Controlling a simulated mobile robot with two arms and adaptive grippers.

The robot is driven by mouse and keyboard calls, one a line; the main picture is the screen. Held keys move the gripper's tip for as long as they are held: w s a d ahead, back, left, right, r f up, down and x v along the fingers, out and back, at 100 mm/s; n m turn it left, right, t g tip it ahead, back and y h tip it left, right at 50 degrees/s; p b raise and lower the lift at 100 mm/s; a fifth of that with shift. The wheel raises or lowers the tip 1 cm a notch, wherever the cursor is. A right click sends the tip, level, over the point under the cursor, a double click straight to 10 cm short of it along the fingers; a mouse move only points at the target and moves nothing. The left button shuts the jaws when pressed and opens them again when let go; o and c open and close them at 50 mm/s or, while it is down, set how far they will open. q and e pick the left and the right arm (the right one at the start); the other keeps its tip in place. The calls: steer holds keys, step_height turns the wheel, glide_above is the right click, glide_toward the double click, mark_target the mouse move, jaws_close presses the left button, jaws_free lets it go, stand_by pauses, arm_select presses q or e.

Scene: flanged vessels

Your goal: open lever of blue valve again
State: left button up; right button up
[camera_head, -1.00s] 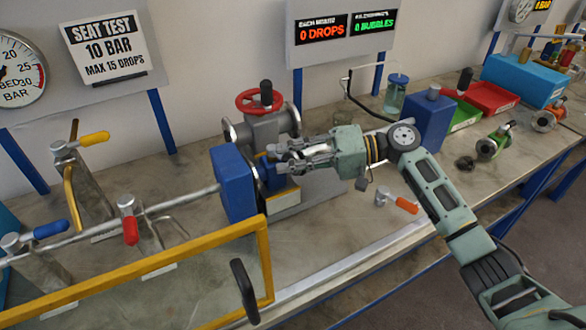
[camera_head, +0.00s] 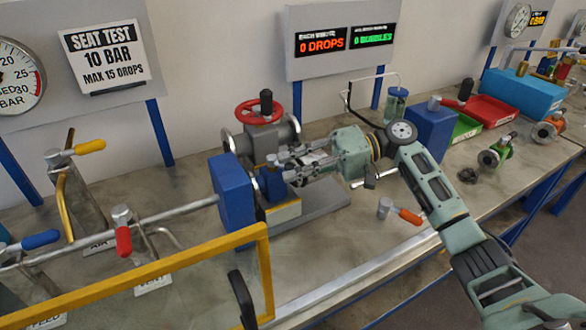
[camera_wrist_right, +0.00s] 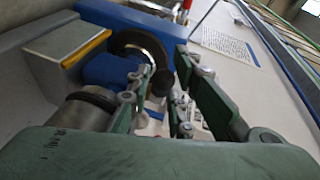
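A small blue valve body (camera_head: 272,186) sits between a blue clamp block (camera_head: 232,190) and my right gripper, in front of a grey flanged body with a red handwheel (camera_head: 258,112). A black grip (camera_head: 266,101) stands upright above that handwheel; I cannot tell whether it is the blue valve's lever. My right gripper (camera_head: 280,168) is at the blue valve's right side, its fingers spread. In the right wrist view its fingers (camera_wrist_right: 160,105) are apart, with a dark round part (camera_wrist_right: 162,82) beyond them. Whether they touch anything is unclear. My left gripper is not in view.
A yellow guard frame (camera_head: 150,266) crosses the front left. Levers with yellow (camera_head: 90,146), red (camera_head: 124,241) and blue (camera_head: 41,239) handles stand at the left. A red-orange handle (camera_head: 410,216) lies on the bench. A blue box (camera_head: 432,128) stands behind my right arm.

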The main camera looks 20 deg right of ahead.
steer(key=o, duration=0.3)
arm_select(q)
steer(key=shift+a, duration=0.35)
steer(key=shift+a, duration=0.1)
arm_select(e)
steer(key=shift+d+r, duration=0.1)
steer(key=shift+d, duration=0.05)
steer(key=v, duration=1.1)
steer(key=shift+s+d, duration=0.1)
steer(key=shift+d, duration=0.25)
steer(key=shift+c, duration=0.6)
